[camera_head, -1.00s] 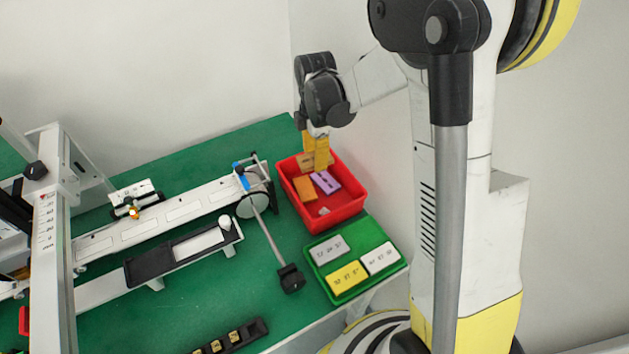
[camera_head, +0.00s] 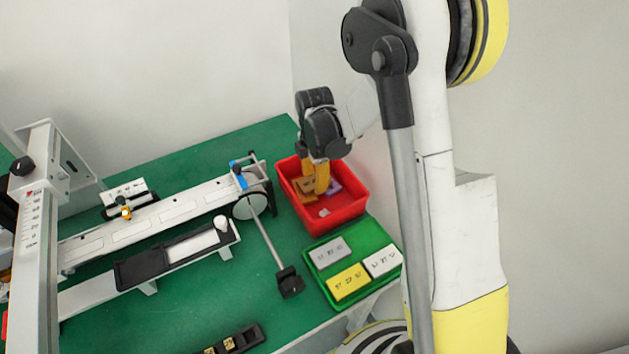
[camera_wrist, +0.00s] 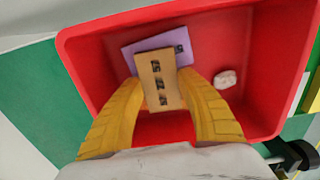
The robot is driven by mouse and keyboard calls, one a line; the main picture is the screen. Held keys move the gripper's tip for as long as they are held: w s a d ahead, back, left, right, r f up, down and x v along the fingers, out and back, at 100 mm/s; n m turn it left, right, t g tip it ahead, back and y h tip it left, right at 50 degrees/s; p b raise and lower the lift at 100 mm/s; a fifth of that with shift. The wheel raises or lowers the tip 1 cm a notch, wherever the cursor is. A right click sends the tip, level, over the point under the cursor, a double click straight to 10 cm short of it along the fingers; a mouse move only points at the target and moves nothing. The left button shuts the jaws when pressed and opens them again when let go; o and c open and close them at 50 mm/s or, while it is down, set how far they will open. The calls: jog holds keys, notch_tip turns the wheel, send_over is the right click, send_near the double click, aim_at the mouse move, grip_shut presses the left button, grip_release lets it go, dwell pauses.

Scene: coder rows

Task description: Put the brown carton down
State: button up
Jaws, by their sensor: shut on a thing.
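The brown carton (camera_wrist: 160,82) sits between the two yellow fingers of my gripper (camera_wrist: 160,95), with dark marks on its upper face. My gripper is shut on it. In the head view my gripper (camera_head: 314,180) reaches down inside the red bin (camera_head: 350,212), and the brown carton (camera_head: 306,188) shows partly around the fingers. A purple carton (camera_wrist: 130,50) lies in the bin, partly covered by the brown carton in the wrist view. I cannot tell whether the brown carton touches the things below it.
A small pale lump (camera_wrist: 225,79) lies in the bin, with bare red floor around it. A green tray (camera_head: 372,237) with grey, yellow and white cartons stands in front of the bin. A rail apparatus with a rod (camera_head: 266,235) stands to the left.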

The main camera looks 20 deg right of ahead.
jog(key=shift+f+b, duration=0.25)
jog(key=shift+b, duration=0.05)
jog(key=o, duration=0.8)
jog(key=shift+r, duration=0.1)
jog(key=shift+r, duration=0.15)
notch_tip(320, 180, up, 12)
jog(key=p, duration=0.5)
jog(key=s+r+m+t, duration=0.3)
jog(key=s+r+m, duration=0.6)
jog(key=r, duration=0.3)
jog(key=shift+s+r+m+t, duration=0.45)
jog(key=shift+s+m+t, duration=0.25)
jog(key=shift+s+m, duration=1.15)
jog(key=shift+s+r+m+t, duration=0.45)
jog(key=shift+s+m+t, duration=0.25)
jog(key=shift+s+m, duration=1.15)
jog(key=shift+s+r+m+t, duration=0.45)
jog(key=shift+s+m+t, duration=0.25)
jog(key=shift+s+m, duration=1.15)
